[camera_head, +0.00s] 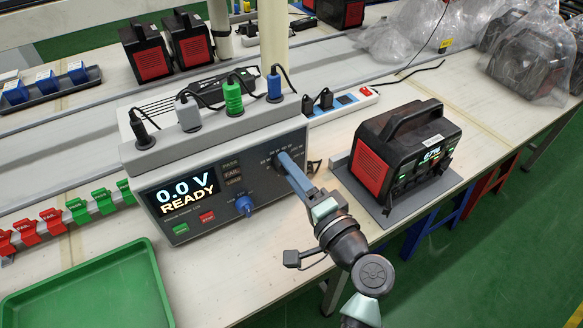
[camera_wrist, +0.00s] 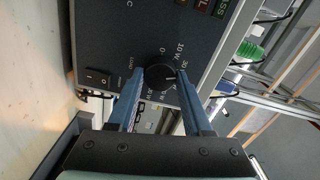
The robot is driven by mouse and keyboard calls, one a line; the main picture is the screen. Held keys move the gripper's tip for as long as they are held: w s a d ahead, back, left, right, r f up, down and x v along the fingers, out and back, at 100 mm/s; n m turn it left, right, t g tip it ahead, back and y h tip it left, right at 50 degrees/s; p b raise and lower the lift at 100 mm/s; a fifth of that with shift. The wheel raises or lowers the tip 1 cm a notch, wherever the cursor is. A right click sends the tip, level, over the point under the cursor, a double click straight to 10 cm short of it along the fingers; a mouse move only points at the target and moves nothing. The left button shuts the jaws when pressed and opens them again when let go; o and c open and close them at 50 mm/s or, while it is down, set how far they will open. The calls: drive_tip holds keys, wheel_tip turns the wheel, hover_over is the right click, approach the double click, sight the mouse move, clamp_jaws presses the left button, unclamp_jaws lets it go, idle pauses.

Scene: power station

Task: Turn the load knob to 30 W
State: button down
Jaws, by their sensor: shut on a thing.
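The tester (camera_head: 222,190) stands on the table, its display reading "0.0 V READY". The load knob (camera_wrist: 161,79) is a black dial on its front panel, ringed by watt marks including 0, 10 W and 30 W. In the wrist view a white pointer line on it runs to the right, towards my right finger. That finger partly hides the marks there, so I cannot tell the exact setting. My gripper (camera_wrist: 164,78) has its two blue fingers shut on the knob from both sides. In the head view my gripper (camera_head: 284,160) hides most of the knob.
A blue knob (camera_head: 244,206) and green and red buttons are lower on the tester. A rocker switch (camera_wrist: 97,78) is beside the load knob. A black and red power station (camera_head: 408,150) stands close on the right. A green tray (camera_head: 90,290) is at front left.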

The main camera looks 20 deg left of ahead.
drive_tip(key=shift+f, duration=0.1)
idle(0.3)
drive_tip(key=shift+c, duration=1.6)
unclamp_jaws()
drive_tip(key=v, duration=1.3)
